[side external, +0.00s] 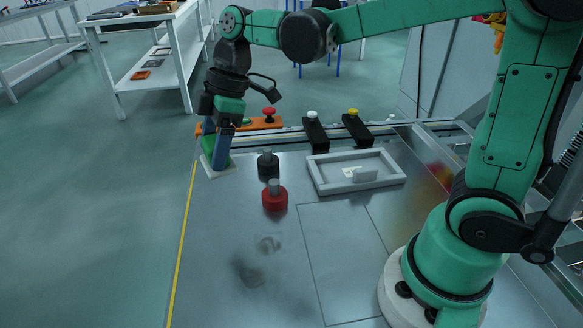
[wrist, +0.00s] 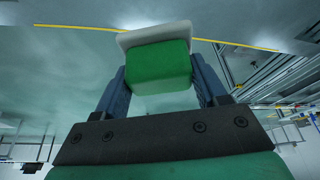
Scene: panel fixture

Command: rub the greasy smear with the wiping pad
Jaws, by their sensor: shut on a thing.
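My gripper (side external: 214,152) is shut on the wiping pad, a green block with a white pad face (side external: 217,171). It is at the far left corner of the metal panel, by the yellow line. In the wrist view the blue fingers of my gripper (wrist: 160,80) clasp both sides of the green block, and the white face of the wiping pad (wrist: 155,33) points away from me. I cannot tell whether the pad touches the surface. A dark smear (side external: 250,272) lies on the panel nearer the camera, well apart from the pad. A fainter, ring-like mark (side external: 268,244) is just beyond it.
A black knobbed piece (side external: 268,165) and a red one (side external: 274,197) stand between the pad and the marks. A grey tray (side external: 318,181) sits to their right. Black brackets with white and yellow knobs and an orange strip with a red button (side external: 269,113) line the back edge.

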